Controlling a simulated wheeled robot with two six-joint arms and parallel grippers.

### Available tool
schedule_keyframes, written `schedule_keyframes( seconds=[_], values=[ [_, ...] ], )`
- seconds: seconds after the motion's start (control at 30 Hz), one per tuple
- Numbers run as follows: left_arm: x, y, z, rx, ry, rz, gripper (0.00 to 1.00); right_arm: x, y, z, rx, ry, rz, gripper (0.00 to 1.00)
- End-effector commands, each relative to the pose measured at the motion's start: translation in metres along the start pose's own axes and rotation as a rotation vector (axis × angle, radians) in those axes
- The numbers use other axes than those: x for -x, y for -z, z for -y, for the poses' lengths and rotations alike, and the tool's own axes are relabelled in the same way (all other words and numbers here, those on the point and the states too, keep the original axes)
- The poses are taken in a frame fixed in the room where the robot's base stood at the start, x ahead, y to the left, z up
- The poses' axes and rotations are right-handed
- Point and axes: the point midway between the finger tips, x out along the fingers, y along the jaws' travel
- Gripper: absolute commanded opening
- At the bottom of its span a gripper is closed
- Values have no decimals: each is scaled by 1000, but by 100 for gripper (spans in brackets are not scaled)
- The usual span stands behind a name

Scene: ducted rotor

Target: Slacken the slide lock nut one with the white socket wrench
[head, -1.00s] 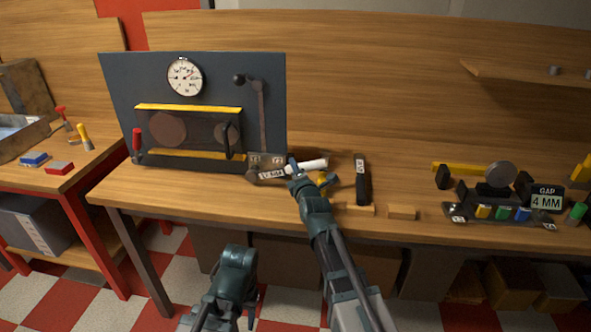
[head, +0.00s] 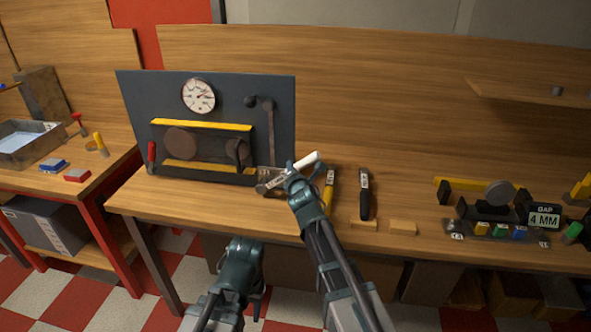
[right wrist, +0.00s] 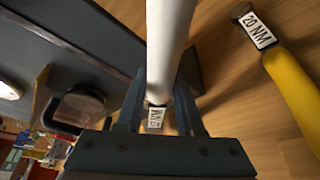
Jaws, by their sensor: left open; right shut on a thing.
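The white socket wrench (head: 307,160) is in my right gripper (head: 293,178), in front of the lower right corner of the dark panel (head: 215,95). Its handle tilts up to the right and its labelled dark head points left. In the right wrist view the white handle (right wrist: 168,45) runs between the fingers, above a small label. My left gripper (head: 260,288) is open, low in front of the bench and away from everything on it. I cannot make out slide lock nut one; the wrench and right gripper cover part of the panel's lower right corner.
A yellow wrench (head: 329,190) lies just right of my right gripper; its label reads 20 NM in the right wrist view (right wrist: 295,95). A black-handled tool (head: 364,195) and a wooden block (head: 403,228) lie further right. The panel carries a dial gauge (head: 198,96).

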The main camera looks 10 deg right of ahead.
Motion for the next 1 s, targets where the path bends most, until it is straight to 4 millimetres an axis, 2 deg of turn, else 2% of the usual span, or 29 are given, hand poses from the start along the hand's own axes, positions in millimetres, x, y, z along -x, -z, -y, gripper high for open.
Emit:
schedule_keyframes(
  seconds=[0.27,0.7,1.0],
  values=[
    [0,0,0,0,0,0,50,1,1,0,-1,-2,0,0],
    [0,0,0,0,0,0,50,22,9,0,-1,-3,-1,0],
    [0,0,0,0,0,0,50,22,9,0,-2,-2,0,0]
  ],
)
